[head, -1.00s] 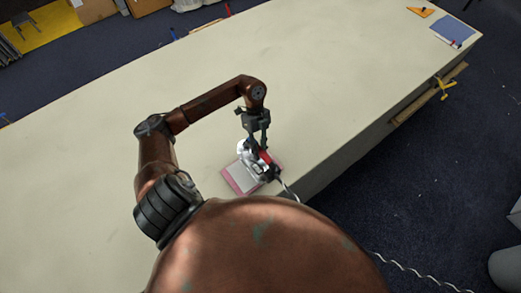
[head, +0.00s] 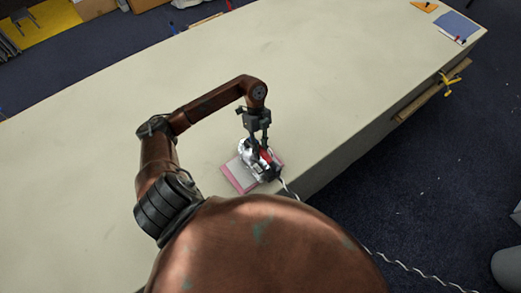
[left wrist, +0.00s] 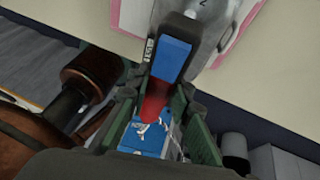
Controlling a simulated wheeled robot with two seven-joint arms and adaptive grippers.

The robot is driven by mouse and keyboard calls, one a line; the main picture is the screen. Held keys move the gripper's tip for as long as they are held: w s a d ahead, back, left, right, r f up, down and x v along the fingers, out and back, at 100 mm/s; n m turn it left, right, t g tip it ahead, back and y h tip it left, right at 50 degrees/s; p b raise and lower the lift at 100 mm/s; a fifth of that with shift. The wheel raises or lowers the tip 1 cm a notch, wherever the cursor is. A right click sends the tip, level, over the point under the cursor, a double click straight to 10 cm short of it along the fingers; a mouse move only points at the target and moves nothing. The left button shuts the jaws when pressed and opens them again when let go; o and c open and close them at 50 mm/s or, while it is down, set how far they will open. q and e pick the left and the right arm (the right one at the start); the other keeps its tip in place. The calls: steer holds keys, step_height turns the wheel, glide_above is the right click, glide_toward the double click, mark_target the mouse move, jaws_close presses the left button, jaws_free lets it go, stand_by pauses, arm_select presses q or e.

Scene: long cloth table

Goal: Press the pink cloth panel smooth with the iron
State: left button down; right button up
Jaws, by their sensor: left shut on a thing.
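The pink cloth panel (head: 234,179) lies flat on the table near its front edge, with a paler inner area. Its pink edge also shows in the left wrist view (left wrist: 127,17). The iron (head: 257,166), silver with a red part and a cord, sits over the panel and hides part of it. In the left wrist view its blue and red handle (left wrist: 171,58) lies between the fingers. My left gripper (head: 257,142) is shut on the iron's handle from above. Whether the soleplate touches the cloth is hidden. My right gripper is not in view.
The long cream table (head: 150,85) is mostly bare. A blue sheet (head: 457,27) and an orange triangle (head: 425,7) lie at its far right end. A white cord (head: 400,265) runs off the front edge. A yellow clamp (head: 449,82) is at the right side.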

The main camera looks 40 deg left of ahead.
arm_select(q)
steer(key=shift+f+b, duration=0.3)
steer(key=shift+f, duration=0.25)
stand_by(0.4)
steer(key=shift+s+f, duration=0.15)
steer(key=shift+f, duration=0.05)
stand_by(1.6)
steer(key=shift+r+p, duration=0.95)
steer(key=shift+r, duration=0.25)
steer(key=shift+w+r+p, duration=0.2)
steer(key=shift+r+p, duration=1.8)
steer(key=shift+r, duration=0.55)
step_height(320, 180, up, 6)
steer(key=p, duration=0.4)
steer(key=shift+p, duration=0.4)
steer(key=shift+w+f+m, duration=0.1)
steer(key=shift+m, duration=0.2)
